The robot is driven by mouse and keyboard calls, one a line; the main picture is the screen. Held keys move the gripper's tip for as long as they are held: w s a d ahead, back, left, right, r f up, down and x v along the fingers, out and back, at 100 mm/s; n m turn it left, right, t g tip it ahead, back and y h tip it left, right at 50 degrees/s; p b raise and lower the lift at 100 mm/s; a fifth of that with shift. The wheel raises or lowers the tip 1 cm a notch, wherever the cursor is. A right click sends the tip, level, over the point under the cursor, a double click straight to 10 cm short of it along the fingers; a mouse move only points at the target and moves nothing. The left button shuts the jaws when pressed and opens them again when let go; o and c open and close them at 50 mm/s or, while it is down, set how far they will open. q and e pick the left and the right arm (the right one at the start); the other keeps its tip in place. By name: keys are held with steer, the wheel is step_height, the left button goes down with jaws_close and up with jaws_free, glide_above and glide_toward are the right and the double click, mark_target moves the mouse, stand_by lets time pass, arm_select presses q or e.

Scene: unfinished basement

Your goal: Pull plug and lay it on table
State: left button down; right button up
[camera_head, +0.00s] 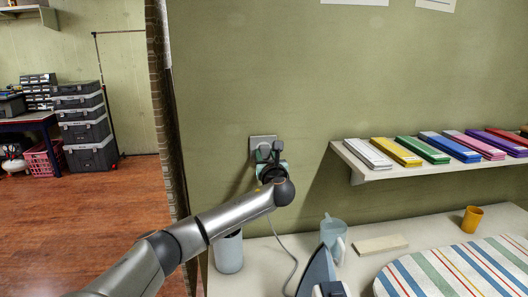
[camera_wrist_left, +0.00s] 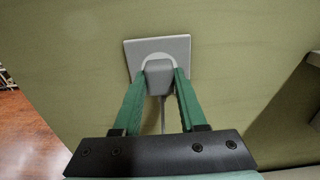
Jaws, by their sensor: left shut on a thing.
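The grey plug (camera_wrist_left: 158,76) sits against the round face of the wall socket (camera_wrist_left: 180,44), with its cord hanging straight down. It looks seated, but its pins are hidden. My left gripper (camera_wrist_left: 159,83) has its two green fingers on either side of the plug and is shut on it. In the head view the left gripper (camera_head: 268,157) is at the socket plate (camera_head: 258,141), and my wrist hides most of the plug. The pale table (camera_head: 262,264) stands below, against the wall. My right gripper is not in view.
On the table are an iron (camera_head: 317,274) with its cord (camera_head: 287,254), a grey cup (camera_head: 229,254), a pale blue jug (camera_head: 334,236), a beige block (camera_head: 380,245), a striped board (camera_head: 455,272) and an orange cup (camera_head: 472,219). A shelf (camera_head: 357,164) with coloured boxes is at right.

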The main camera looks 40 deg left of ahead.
mark_target(265, 153)
arm_select(q)
steer(key=shift+s+d+r, duration=0.2)
steer(key=shift+s+d, duration=0.1)
steer(key=shift+d, duration=0.05)
steer(key=shift+p+v, duration=1.7)
steer(key=shift+v, duration=0.45)
steer(key=shift+s+d+f, duration=0.1)
steer(key=shift+s+d, duration=0.05)
steer(key=shift+d, duration=0.05)
